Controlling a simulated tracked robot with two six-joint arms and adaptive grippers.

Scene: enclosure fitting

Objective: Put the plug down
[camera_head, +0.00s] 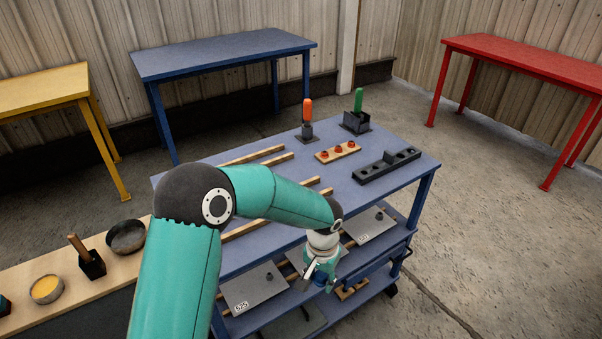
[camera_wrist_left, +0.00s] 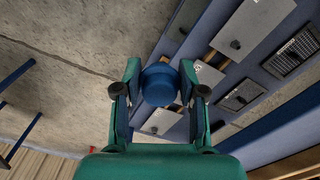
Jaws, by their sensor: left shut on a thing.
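My left gripper (camera_head: 320,277) is at the near edge of the blue cart, beside its panels. The wrist view shows its two fingers (camera_wrist_left: 160,92) shut on a round blue plug (camera_wrist_left: 160,84). In the head view only a little blue of the plug (camera_head: 320,282) shows at the fingertips. The plug seems held clear of the surfaces, though its exact height is hard to tell. My right gripper is not in view.
Grey panels with dark knobs, one (camera_head: 254,289) marked 525 and another (camera_head: 370,226), lie on the cart (camera_head: 350,199). A wooden strip with red knobs (camera_head: 337,152), a black block (camera_head: 388,166) and orange-handled (camera_head: 307,112) and green-handled (camera_head: 358,100) tools stand at its back.

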